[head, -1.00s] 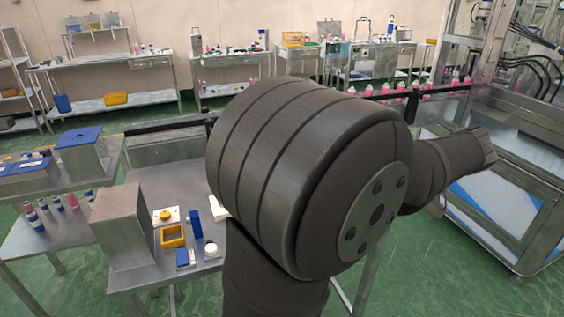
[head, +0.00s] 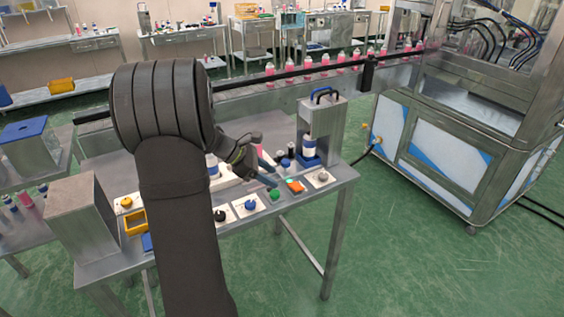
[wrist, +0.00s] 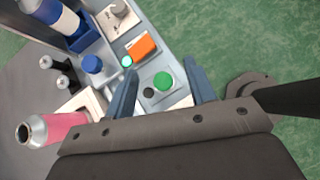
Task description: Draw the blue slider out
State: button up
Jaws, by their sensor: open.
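The blue slider (head: 308,160) sits low at the front of a steel press stand (head: 327,120) with a blue handle on top. A white bottle with a dark blue band (head: 309,146) stands on it. In the wrist view the slider (wrist: 83,41) shows at upper left beside the bottle (wrist: 50,14), partly cut off by the frame. My gripper (head: 268,171) is to the left of the slider, apart from it. In the wrist view the open blue-grey fingers (wrist: 160,86) have a green button (wrist: 163,82) in view between them, and they hold nothing.
An orange switch (wrist: 141,47) and a grey knob (wrist: 119,9) lie near the bench edge. A blue-capped part (wrist: 92,65) and a pink bottle (wrist: 62,131) stand beside the slider. Green floor is open beyond the bench front.

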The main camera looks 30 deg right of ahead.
aim_at(285, 161)
jog(key=w+a+r+n+t+h, duration=0.2)
jog(key=w+a+n+t+h, duration=0.2)
jog(key=w+a, duration=0.4)
jog(key=x, duration=0.6)
jog(key=r+x, duration=0.1)
jog(key=x, duration=1.1)
jog(key=shift+d, duration=0.6)
